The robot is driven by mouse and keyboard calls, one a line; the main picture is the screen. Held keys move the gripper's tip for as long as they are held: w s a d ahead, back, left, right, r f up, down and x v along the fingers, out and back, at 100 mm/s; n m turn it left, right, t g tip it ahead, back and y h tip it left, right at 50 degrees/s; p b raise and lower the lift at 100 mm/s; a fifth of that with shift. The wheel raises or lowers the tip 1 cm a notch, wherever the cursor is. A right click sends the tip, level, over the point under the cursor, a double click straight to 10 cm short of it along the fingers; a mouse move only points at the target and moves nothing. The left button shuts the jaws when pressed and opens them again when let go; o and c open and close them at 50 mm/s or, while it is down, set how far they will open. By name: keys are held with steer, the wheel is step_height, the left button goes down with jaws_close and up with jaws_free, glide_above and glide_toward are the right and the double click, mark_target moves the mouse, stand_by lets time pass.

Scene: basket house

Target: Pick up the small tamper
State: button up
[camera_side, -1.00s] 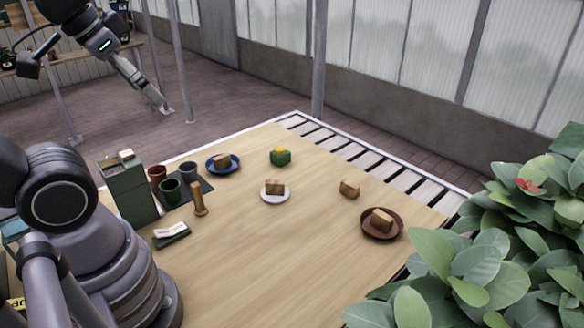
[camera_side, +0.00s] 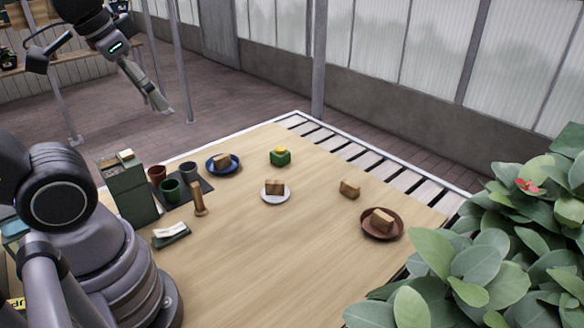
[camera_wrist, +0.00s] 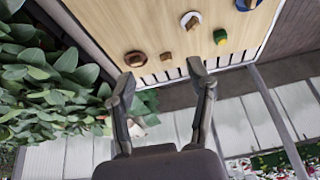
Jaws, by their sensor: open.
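The small wooden tamper (camera_side: 199,198) stands upright on the table in the side view, just right of the dark mat with the pots. It does not show in the wrist view. My gripper (camera_side: 163,107) is high at the upper left of the side view, far above and behind the tamper. In the wrist view my gripper (camera_wrist: 162,82) is open with nothing between its fingers, and it points toward the table's slatted edge.
Small pots (camera_side: 171,189) and a green box (camera_side: 129,190) stand left of the tamper. A cloth-like item (camera_side: 171,235) lies in front. Brown blocks sit on a blue plate (camera_side: 236,166), white plate (camera_side: 275,201), brown dish (camera_side: 398,233) and bare table. Plants (camera_side: 480,260) crowd the right.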

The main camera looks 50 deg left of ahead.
steer(key=w+a+f+m+g+y, duration=0.2)
steer(key=w+f+m+g+y, duration=0.1)
steer(key=w+f+g, duration=0.3)
steer(key=m+y, duration=1.5)
glide_toward(197, 188)
steer(key=d, duration=0.1)
steer(key=s+d, duration=0.1)
steer(key=shift+s+d+r+t, duration=0.1)
steer(key=shift+d+t, duration=0.3)
steer(key=shift+a, duration=0.25)
steer(key=a, duration=0.8)
steer(key=shift+w+a, duration=0.15)
steer(key=shift+a, duration=1.2)
steer(key=shift+w+a, duration=0.1)
steer(key=shift+a, duration=1.25)
steer(key=shift+c, duration=0.2)
jaws_close()
